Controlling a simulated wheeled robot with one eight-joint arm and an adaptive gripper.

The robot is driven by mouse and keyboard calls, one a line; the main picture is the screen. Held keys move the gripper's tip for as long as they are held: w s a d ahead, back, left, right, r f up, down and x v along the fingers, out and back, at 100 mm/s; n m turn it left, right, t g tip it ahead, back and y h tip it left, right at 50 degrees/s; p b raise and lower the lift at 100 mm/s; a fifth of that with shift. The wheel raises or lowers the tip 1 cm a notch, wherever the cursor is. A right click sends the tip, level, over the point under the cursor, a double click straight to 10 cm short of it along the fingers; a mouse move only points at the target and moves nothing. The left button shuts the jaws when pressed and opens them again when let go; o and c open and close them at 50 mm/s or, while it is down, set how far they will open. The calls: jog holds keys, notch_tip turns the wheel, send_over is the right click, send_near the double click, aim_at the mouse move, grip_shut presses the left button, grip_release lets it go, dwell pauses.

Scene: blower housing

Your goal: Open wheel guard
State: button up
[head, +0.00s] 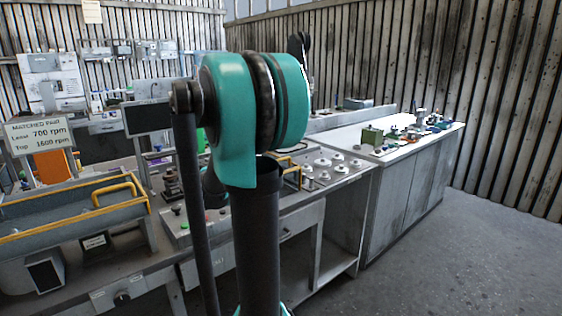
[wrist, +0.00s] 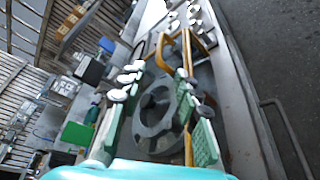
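In the wrist view, a grey spoked wheel (wrist: 150,125) lies inside an open-looking housing, between and beyond my fingers. A yellow-orange guard frame (wrist: 187,50) with a bar handle runs along the wheel's right side, close to my right finger. My gripper (wrist: 158,82) is open, its green-padded fingers spread; I see nothing held between them. I cannot tell whether a finger touches the frame. In the head view, a yellow handle (head: 291,172) shows just right of my arm; my arm hides my gripper and most of the housing.
A yellow-edged grey tray-like box (head: 60,214) with a handle stands at left. A sign (head: 40,133) reads 700 and 1600 rpm. Several white knobs (head: 325,160) sit on the bench right of my arm. A cluttered side bench (head: 410,150) stands farther right. The right floor is clear.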

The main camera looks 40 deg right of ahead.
jog(key=x, duration=1.7)
jog(key=shift+s, duration=0.1)
jog(key=shift+c, duration=0.3)
grip_shut()
